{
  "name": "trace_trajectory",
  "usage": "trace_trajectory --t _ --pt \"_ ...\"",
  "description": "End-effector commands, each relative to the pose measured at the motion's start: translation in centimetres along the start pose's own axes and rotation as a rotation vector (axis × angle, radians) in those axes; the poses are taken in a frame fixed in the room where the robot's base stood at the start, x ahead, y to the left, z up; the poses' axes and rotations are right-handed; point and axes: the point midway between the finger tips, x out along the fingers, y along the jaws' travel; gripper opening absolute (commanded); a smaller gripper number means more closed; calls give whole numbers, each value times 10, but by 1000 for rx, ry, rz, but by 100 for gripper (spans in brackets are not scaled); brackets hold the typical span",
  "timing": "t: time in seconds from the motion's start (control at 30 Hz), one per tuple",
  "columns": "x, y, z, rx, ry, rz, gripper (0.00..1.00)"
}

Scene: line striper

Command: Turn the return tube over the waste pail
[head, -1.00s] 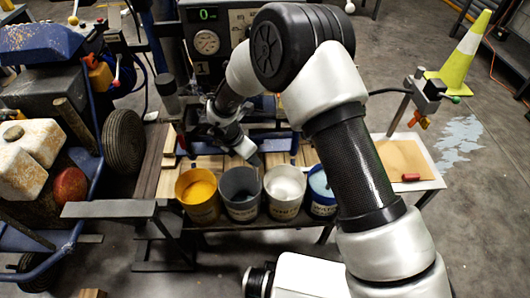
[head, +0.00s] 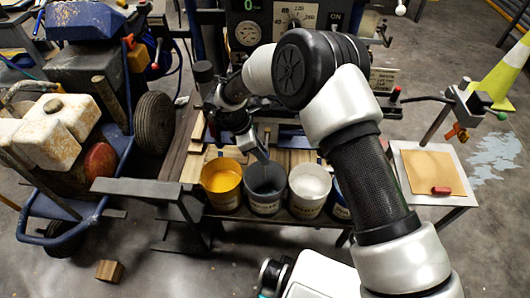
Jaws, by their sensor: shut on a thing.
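My gripper (head: 256,147) is in the head view, small and partly covered by its own wrist. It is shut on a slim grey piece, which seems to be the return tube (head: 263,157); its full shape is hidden. The tube's lower end points down at the back of the dark grey pail (head: 265,205). I cannot tell whether it is over the opening or behind it. A yellow-filled pail (head: 221,198) stands left of the grey pail, and a white-filled pail (head: 307,205) stands right of it. Their labels are too small to read, so I cannot tell surely which is the waste pail.
A blue-filled pail (head: 340,205) is partly behind my arm. The striper machine with a wheel (head: 154,128) stands left. A gauge panel (head: 290,25) stands behind. A side table (head: 413,151) with a brown sheet and red object is right. A wooden block (head: 110,271) lies on the floor.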

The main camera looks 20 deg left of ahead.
Motion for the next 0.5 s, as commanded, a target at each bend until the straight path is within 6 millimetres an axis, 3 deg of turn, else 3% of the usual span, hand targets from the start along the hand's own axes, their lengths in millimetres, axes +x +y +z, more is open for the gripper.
trace_trajectory --t 0.2,0.23,0.33,0.5 --pt "0 0 0 -1 0 1 0" --pt "0 0 0 -1 0 1 26" --pt "0 0 0 -1 1 1 43" --pt "0 0 0 -1 0 1 43"
